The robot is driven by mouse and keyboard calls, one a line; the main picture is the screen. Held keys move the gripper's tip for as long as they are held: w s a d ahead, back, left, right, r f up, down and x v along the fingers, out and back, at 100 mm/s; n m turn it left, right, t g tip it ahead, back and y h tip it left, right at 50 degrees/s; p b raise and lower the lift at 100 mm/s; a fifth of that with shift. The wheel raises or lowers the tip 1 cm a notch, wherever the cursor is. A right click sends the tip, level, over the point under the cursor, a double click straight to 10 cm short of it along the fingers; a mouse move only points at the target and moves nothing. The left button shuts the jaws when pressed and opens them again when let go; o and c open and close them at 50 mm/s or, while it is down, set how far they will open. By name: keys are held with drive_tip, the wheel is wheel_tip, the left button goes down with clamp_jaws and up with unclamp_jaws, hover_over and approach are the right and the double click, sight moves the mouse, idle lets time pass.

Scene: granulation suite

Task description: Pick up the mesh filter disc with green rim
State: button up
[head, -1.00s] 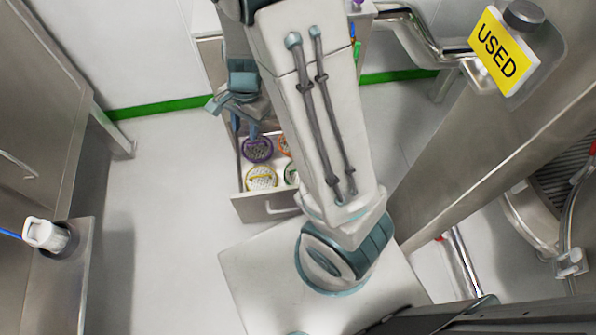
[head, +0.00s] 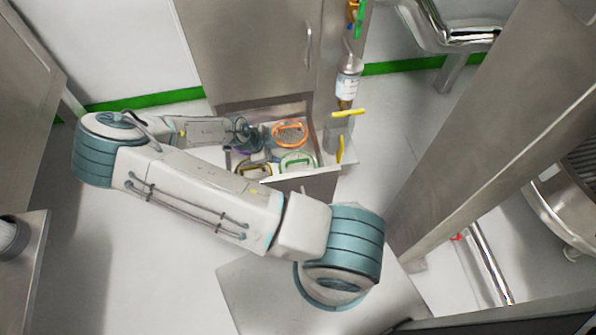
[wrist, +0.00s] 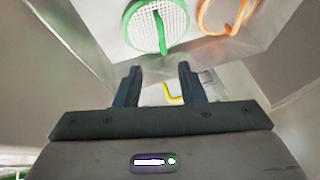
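The mesh filter disc with green rim (head: 297,161) lies in an open drawer at its front right, with a green handle across it. In the wrist view the green-rimmed disc (wrist: 148,27) is at the top, ahead of my fingertips and apart from them. My gripper (wrist: 160,77) is open, with nothing held between its two dark fingers. In the head view my gripper (head: 256,138) is over the left part of the drawer, left of the green disc; its fingers are hard to make out there.
An orange-rimmed disc (head: 290,133) lies behind the green one; it also shows in the wrist view (wrist: 228,16). A yellow-rimmed disc (head: 254,170) lies to the left, and a purple one is mostly hidden. The drawer's front wall (head: 312,176) stands close. Yellow handles (head: 347,113) are at right.

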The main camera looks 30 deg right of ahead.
drive_tip(key=b, duration=0.4)
approach(297, 161)
drive_tip(key=x, duration=0.3)
drive_tip(key=shift+w+a+f, duration=0.15)
drive_tip(key=shift+f, duration=0.4)
drive_tip(key=shift+d+b+x, duration=0.15)
drive_tip(key=shift+b+x, duration=0.65)
drive_tip(key=shift+x, duration=0.55)
drive_tip(key=shift+d+b+x, duration=0.15)
drive_tip(key=shift+b+x, duration=0.65)
drive_tip(key=shift+x, duration=0.5)
drive_tip(key=shift+r, duration=0.2)
clamp_jaws()
